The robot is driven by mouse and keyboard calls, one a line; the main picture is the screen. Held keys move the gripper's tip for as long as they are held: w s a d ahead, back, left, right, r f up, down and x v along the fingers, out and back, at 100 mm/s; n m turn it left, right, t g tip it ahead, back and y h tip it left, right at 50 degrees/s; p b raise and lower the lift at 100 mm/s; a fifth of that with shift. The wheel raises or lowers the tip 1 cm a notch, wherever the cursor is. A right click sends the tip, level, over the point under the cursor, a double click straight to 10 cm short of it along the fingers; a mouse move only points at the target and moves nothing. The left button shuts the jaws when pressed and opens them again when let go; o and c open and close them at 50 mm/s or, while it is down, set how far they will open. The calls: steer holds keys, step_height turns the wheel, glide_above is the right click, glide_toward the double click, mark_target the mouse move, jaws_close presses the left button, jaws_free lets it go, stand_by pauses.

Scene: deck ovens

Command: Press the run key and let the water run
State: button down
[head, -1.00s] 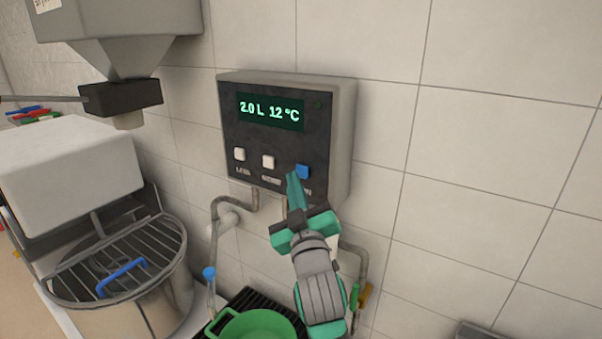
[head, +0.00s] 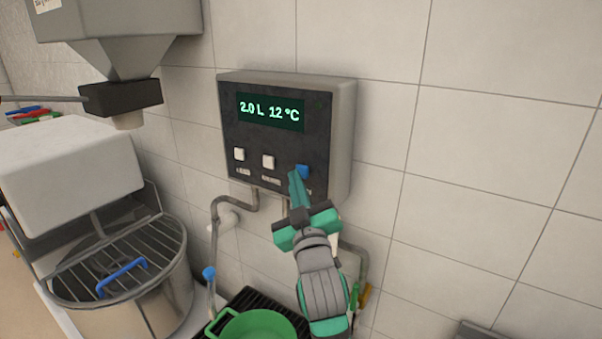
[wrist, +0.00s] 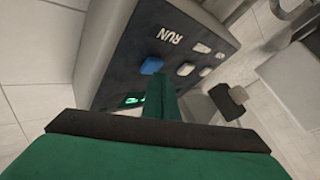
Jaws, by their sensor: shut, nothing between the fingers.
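The grey water panel (head: 235,125) is on the tiled wall, with a lit display (head: 270,112) reading 2.0 L 12 °C. Below it are two white keys (head: 268,162) and a blue key (head: 302,171) at the right. In the wrist view the blue run key (wrist: 151,65) is beside the word RUN. My gripper (head: 294,175) is shut and empty, its green fingertips just in front of the blue key and partly over it. I cannot tell whether they touch the key. A green tub (head: 258,325) stands below on a black grate, partly hidden by my arm.
A mixer with a steel bowl (head: 150,315), wire guard and white head (head: 65,170) stands at the left. A grey hopper (head: 115,55) hangs above it. Pipes (head: 215,235) run below the panel. The wall at the right is clear.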

steer(key=shift+w+d, duration=0.3)
steer(key=shift+w, duration=0.1)
stand_by(0.9)
steer(key=shift+s+a, duration=0.5)
steer(key=shift+s, duration=0.2)
steer(key=s+a, duration=0.1)
steer(key=s, duration=0.1)
steer(key=s+a, duration=0.2)
stand_by(0.6)
steer(key=shift+f, duration=0.15)
